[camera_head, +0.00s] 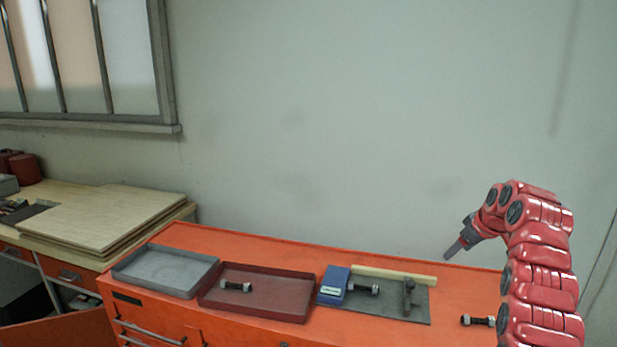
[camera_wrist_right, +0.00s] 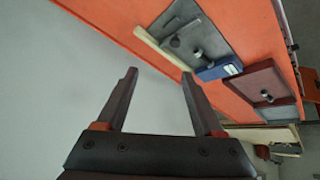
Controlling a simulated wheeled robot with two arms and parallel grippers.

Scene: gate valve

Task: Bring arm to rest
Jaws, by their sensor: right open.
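My right arm (camera_head: 540,255) is red and rises at the right of the head view, bent over at the top. Its gripper (camera_head: 450,252) points down and left, above the back edge of the orange cabinet top and clear of it. In the right wrist view the two fingers of my right gripper (camera_wrist_right: 158,78) stand wide apart with nothing between them. My left gripper does not show in either view.
The orange cabinet (camera_head: 250,243) bears a grey tray (camera_head: 205,284), a dark red tray (camera_head: 290,313) with a bolt (camera_head: 235,286), a blue box (camera_head: 333,285), a grey plate (camera_head: 390,315) with a bolt and a tool, and a loose bolt (camera_head: 478,321). A pale wall stands behind.

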